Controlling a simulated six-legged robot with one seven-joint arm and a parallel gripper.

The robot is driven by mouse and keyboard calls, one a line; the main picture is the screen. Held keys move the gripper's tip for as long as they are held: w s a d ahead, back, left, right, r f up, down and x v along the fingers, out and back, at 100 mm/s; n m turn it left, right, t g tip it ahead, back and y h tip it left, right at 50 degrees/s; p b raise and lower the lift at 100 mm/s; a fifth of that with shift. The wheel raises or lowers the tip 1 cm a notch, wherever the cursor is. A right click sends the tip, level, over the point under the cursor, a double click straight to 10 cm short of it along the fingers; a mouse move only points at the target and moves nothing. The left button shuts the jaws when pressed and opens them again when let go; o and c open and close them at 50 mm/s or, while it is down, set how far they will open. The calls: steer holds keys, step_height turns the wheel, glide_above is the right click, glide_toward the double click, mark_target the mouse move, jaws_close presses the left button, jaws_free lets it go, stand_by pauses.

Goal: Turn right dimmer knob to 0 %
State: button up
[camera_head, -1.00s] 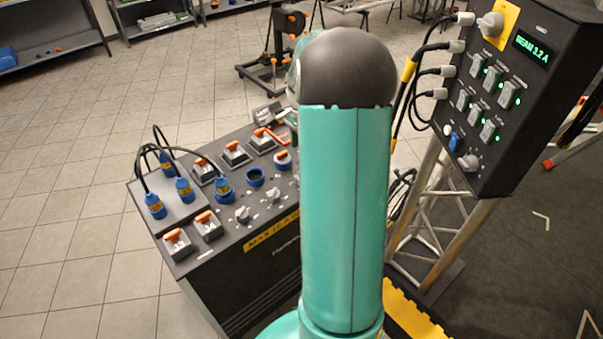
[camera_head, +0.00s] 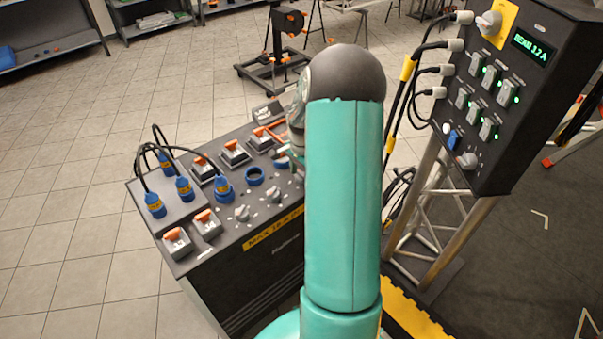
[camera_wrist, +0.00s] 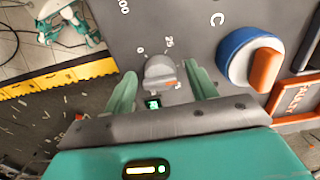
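My gripper (camera_wrist: 161,75) is open, with one green finger on each side of the knob and a gap to each. In the head view two grey knobs, one at the left (camera_head: 242,213) and one further right (camera_head: 272,195), show on the console (camera_head: 215,240). My arm hides the console's right part and most of my gripper.
A blue round fitting with an orange handle (camera_wrist: 266,68) sits close right of the knob in the wrist view. Blue plugs with black cables (camera_head: 184,188) and orange switches (camera_head: 234,147) stand on the console. A tall control box (camera_head: 500,150) on a truss stands at the right.

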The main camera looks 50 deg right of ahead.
steer(key=c, duration=0.9)
steer(key=shift+c, duration=0.2)
steer(key=shift+n, duration=0.4)
steer(key=n, duration=0.4)
steer(key=shift+n, duration=0.3)
steer(key=n, duration=1.1)
steer(key=shift+n, duration=0.4)
steer(key=n, duration=0.6)
steer(key=shift+n, duration=0.3)
